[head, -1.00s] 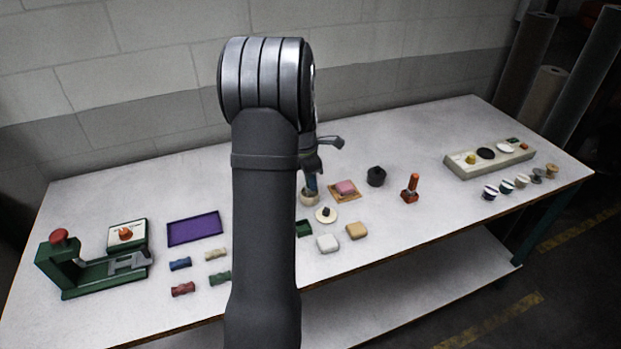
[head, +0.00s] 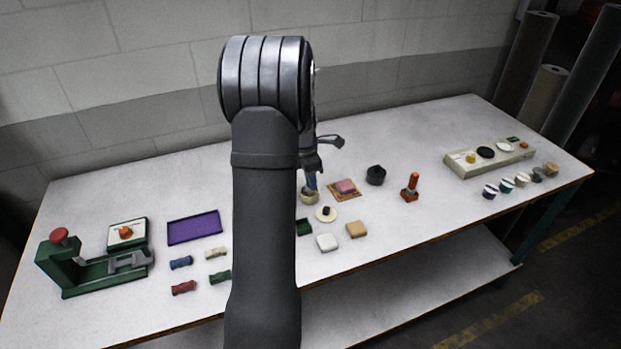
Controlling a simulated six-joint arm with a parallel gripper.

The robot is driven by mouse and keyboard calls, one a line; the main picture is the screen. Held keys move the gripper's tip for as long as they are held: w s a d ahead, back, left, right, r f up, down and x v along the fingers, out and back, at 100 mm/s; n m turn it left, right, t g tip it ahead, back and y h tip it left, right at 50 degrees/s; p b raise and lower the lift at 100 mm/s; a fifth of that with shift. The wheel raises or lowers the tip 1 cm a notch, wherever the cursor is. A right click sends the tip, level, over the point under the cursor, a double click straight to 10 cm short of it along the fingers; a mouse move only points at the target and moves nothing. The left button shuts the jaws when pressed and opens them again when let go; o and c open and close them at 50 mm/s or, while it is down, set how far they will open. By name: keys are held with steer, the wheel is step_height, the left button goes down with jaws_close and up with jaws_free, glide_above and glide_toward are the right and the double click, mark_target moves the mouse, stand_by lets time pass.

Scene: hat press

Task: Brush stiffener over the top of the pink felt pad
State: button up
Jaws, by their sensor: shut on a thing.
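The pink felt pad (head: 346,186) lies on a small tan board near the middle of the table, in the head view. Just left of it stands a small beige pot (head: 309,197). My gripper (head: 312,170) is above this pot, to the left of the pad and apart from it. The brush's lower end is at or inside the pot's mouth; I cannot tell how deep. My arm hides part of the gripper.
A black faceted block (head: 376,175) and an orange stamp-like tool (head: 410,187) stand right of the pad. A green press (head: 80,267) and purple tray (head: 194,228) are left.

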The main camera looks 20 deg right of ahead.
steer(key=shift+r, duration=3.5)
steer(key=shift+a, duration=0.1)
